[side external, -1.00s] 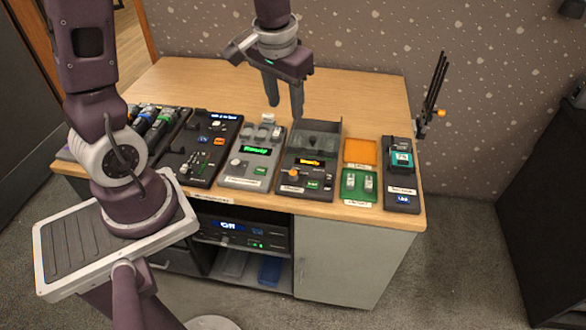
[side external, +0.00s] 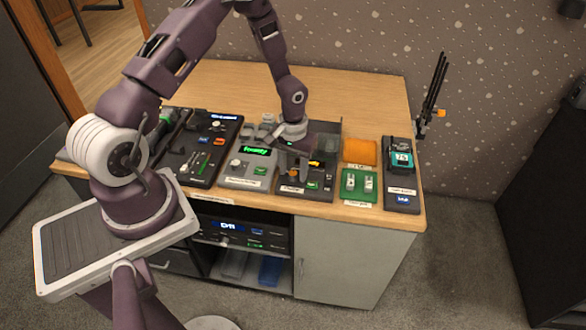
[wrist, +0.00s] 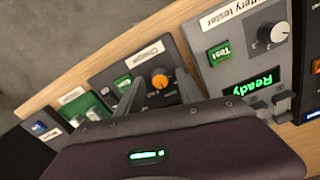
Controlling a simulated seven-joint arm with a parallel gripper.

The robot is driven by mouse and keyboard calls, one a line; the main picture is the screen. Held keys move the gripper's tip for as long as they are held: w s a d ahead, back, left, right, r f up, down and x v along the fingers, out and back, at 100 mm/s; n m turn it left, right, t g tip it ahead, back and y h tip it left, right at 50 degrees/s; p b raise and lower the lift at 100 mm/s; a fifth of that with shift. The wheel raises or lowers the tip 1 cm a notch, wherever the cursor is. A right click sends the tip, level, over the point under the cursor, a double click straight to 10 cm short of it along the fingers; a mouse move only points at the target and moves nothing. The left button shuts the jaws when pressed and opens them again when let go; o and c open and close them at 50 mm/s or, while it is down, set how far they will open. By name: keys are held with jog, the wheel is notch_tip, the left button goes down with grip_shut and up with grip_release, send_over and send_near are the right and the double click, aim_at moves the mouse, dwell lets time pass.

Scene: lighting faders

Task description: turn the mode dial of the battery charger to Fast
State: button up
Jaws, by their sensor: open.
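The battery charger (side external: 325,195) is a dark box at the front of the table, with a clear lid-like cover at its back. In the wrist view its panel (wrist: 105,77) bears a label, a green button (wrist: 122,81) and an orange mode dial (wrist: 159,80). My gripper (wrist: 160,78) is open over the charger, with one finger on each side of the dial. I cannot tell whether the fingers touch it. The dial's mode marks are too small to read, and my gripper largely covers the charger in the side view.
The battery tester (side external: 236,181), with a green Ready display, a white knob (wrist: 278,32) and a Test button (wrist: 219,54), stands close beside the charger. On the other side are a green battery tray (side external: 348,195) and a teal-topped device (side external: 400,160). The table's back is clear.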

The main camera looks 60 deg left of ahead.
grip_shut()
jog(key=m, duration=1.1)
jog(key=shift+m, duration=0.4)
dwell(0.6)
grip_release()
